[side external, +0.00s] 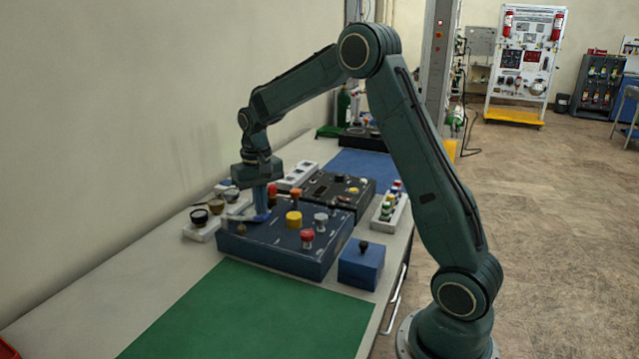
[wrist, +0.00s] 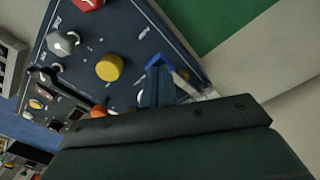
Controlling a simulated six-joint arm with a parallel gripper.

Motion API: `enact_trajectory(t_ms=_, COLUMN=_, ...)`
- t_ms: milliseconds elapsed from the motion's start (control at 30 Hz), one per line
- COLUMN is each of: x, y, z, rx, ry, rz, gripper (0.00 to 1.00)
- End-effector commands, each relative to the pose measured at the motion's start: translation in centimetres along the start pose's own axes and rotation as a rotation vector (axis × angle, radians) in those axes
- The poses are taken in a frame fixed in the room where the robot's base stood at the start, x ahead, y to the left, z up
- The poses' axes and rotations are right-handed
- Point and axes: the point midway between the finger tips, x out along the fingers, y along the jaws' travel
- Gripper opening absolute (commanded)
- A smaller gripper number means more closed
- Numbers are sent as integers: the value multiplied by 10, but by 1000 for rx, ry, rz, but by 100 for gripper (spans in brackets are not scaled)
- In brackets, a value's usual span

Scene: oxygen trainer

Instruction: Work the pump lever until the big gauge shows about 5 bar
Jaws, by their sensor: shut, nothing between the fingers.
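My gripper (side external: 262,212) points down over the left rear part of a dark blue panel box (side external: 275,252). Its fingers also show in the wrist view (wrist: 155,88), shut and empty. A pale bar with a blue end (side external: 240,219) lies beside the fingertips; in the wrist view a blue and white piece (wrist: 178,72) shows right at the fingers. I cannot tell whether this is the pump lever, or whether the fingers touch it. Small round dark-faced fittings (side external: 200,216) stand left of the box. I cannot make out the big gauge or any reading.
The panel box carries a yellow knob (side external: 293,219), a red knob (side external: 307,237), a grey knob (side external: 321,219) and an orange knob (side external: 295,196). A small blue box (side external: 361,264) stands at right. A black panel (side external: 350,205) is behind. The green mat (side external: 255,315) in front is clear.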

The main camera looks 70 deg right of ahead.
Motion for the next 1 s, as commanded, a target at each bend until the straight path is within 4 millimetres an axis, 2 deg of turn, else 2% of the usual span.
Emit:
enact_trajectory(t_ms=367, x=2, y=0, z=0, rx=0, ry=0, rz=0, gripper=0)
enact_trajectory(t_ms=1000, x=24, y=0, z=0, rx=-1, ry=1, rz=0, gripper=0)
